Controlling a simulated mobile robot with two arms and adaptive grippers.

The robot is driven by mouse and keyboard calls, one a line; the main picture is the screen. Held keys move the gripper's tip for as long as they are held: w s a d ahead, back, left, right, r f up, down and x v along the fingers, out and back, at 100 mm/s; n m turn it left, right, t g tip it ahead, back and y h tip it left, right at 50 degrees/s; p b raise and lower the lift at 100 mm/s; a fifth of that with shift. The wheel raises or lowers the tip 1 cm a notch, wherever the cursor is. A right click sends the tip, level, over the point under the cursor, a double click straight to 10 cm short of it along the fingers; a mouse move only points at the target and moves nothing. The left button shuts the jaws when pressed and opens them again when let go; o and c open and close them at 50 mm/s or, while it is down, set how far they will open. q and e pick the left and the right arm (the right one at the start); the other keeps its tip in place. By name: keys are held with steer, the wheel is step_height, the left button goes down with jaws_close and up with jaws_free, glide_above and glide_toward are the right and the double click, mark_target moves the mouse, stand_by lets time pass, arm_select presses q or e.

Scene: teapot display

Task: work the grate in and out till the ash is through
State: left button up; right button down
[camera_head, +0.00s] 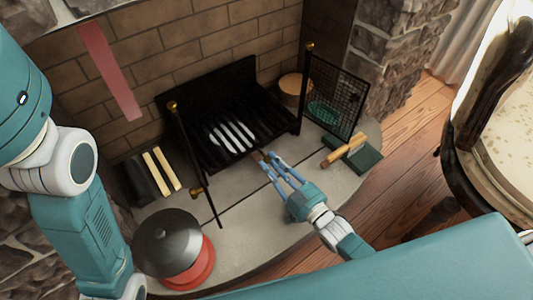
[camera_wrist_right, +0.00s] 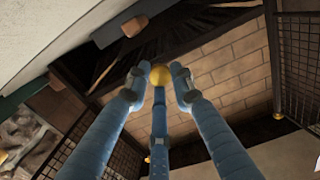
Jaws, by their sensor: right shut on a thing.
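The black grate (camera_head: 205,155) sits in the brick fireplace, with dark bars and several pale strips that look like ash between them. My right gripper (camera_head: 268,160) is at its front edge. The knob is mostly hidden by the fingers in the head view. Dark bars show behind it in the wrist view. My left arm comes in at the left, but its gripper is out of view.
A mesh screen (camera_head: 335,95) stands right of the grate; another screen (camera_head: 190,150) is seen edge-on at left. The front-middle hearth is mostly clear.

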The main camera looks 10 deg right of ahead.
steer(key=shift+s+r, duration=0.1)
steer(key=shift+r, duration=0.1)
steer(key=c, duration=1.5)
jaws_free()
steer(key=shift+s+d+r, duration=0.1)
steer(key=shift+d, duration=0.05)
steer(key=v, duration=1.2)
steer(key=shift+c, duration=0.2)
